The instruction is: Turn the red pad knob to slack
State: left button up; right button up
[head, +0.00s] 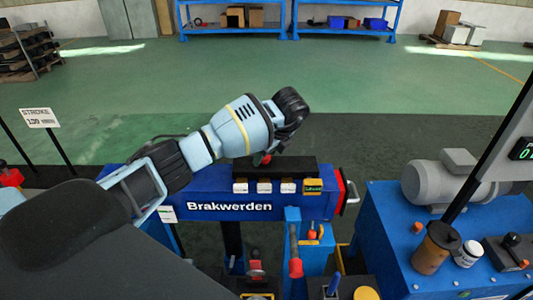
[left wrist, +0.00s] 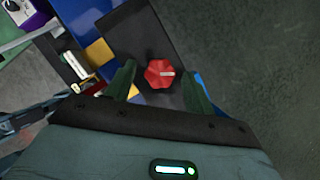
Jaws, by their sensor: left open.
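The red pad knob (left wrist: 160,73) is a lobed knob on a dark plate, with a pale pointer line toward the right in the left wrist view. In the head view only a bit of red knob (head: 267,159) shows under my left arm, on top of the blue Brakwerden beam (head: 270,208). My left gripper (left wrist: 158,67) is open. Its two dark green fingers stand on either side of the knob, with gaps showing on both sides. In the head view my wrist hides most of the gripper (head: 262,156). My right gripper is in neither view.
White tags and a yellow tag (head: 313,186) sit on the beam's front. A red-ended bracket with a metal handle (head: 350,197) is at its right end. A blue bench (head: 385,240) with a grey motor (head: 440,180) stands to the right.

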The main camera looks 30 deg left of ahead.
pick_arm(q)
jog(key=shift+r, duration=0.1)
jog(key=v, duration=0.7)
jog(key=shift+r, duration=0.25)
jog(key=shift+d, duration=0.2)
